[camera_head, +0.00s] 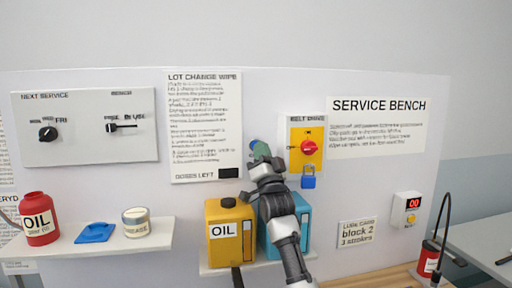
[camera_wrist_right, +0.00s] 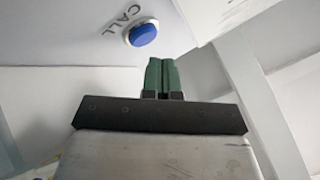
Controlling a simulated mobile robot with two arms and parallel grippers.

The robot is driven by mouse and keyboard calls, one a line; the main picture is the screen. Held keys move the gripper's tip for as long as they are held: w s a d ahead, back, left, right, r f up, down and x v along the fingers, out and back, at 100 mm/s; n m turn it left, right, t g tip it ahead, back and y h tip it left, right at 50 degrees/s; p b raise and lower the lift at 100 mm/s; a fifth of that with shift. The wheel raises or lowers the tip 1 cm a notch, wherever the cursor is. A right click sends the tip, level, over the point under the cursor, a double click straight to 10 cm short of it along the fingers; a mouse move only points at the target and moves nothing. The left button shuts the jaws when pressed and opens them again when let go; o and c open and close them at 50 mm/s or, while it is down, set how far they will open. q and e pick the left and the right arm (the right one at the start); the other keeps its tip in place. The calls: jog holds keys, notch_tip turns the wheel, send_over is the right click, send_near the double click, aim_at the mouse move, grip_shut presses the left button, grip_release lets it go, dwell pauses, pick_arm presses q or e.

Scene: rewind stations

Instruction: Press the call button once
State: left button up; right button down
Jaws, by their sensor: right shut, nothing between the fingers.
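The call button is a round blue button (camera_wrist_right: 143,34) in a white ring on a pale panel, with the word CALL beside it in the right wrist view. In the head view a small bit of blue (camera_head: 253,143) shows at my right gripper's tip; it seems to be the button, mostly hidden. My right gripper (camera_head: 261,152) has green fingers, shut and empty, in front of the wall board. In the right wrist view its fingertips (camera_wrist_right: 163,62) are below and right of the button, with a gap in the picture. Contact is not visible. My left gripper is not in view.
A yellow panel with a red knob (camera_head: 308,147) and a blue padlock (camera_head: 308,182) is close right of the gripper. Below are a yellow OIL can (camera_head: 228,245) and a blue can (camera_head: 304,215). A shelf (camera_head: 155,240) with a red oil bottle (camera_head: 38,215) is left.

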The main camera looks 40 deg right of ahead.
jog(key=shift+s+a, duration=0.4)
jog(key=shift+s, duration=0.3)
jog(key=shift+s+a, duration=0.35)
jog(key=shift+s, duration=0.4)
jog(key=shift+s+a, duration=0.4)
jog(key=shift+s, duration=0.3)
